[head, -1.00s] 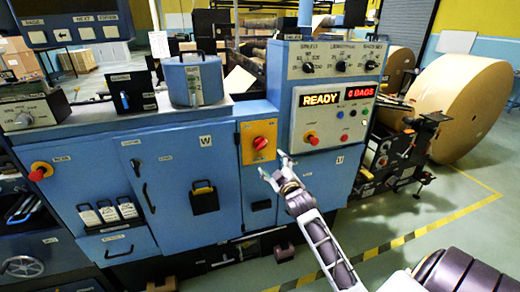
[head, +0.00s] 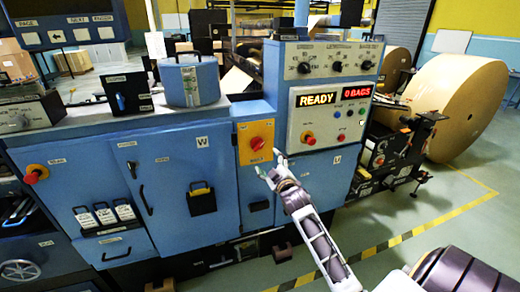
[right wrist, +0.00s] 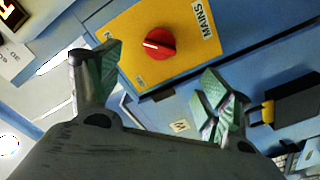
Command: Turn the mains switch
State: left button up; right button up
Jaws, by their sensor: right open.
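The mains switch is a red rotary knob (head: 257,143) on a yellow plate (head: 243,156) on the blue machine front. In the right wrist view the red knob (right wrist: 158,43) has a pale pointer line, and the yellow plate (right wrist: 130,25) carries the word MAINS. My right gripper (head: 269,164) is open and empty, just below and right of the knob in the head view. In the right wrist view its two green-padded fingertips (right wrist: 155,75) are spread to either side of and below the knob, apart from it. My left gripper is not in view.
A control panel (head: 296,122) with a READY display and buttons is up and right of the knob. A black-handled latch (head: 203,198) is below left. A red knob (head: 36,173) is at far left. A large kraft roll (head: 460,105) stands at right. Open floor lies in front.

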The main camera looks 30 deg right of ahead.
aim_at(260, 147)
jog(key=shift+x, duration=4.5)
jog(key=shift+w+d, duration=0.1)
jog(key=shift+w, duration=0.6)
jog(key=shift+w+d+p, duration=0.15)
jog(key=shift+w+p, duration=0.15)
jog(key=shift+w, duration=0.4)
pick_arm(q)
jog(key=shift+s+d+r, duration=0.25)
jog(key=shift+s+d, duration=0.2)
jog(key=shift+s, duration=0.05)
pick_arm(e)
jog(key=shift+w, duration=0.15)
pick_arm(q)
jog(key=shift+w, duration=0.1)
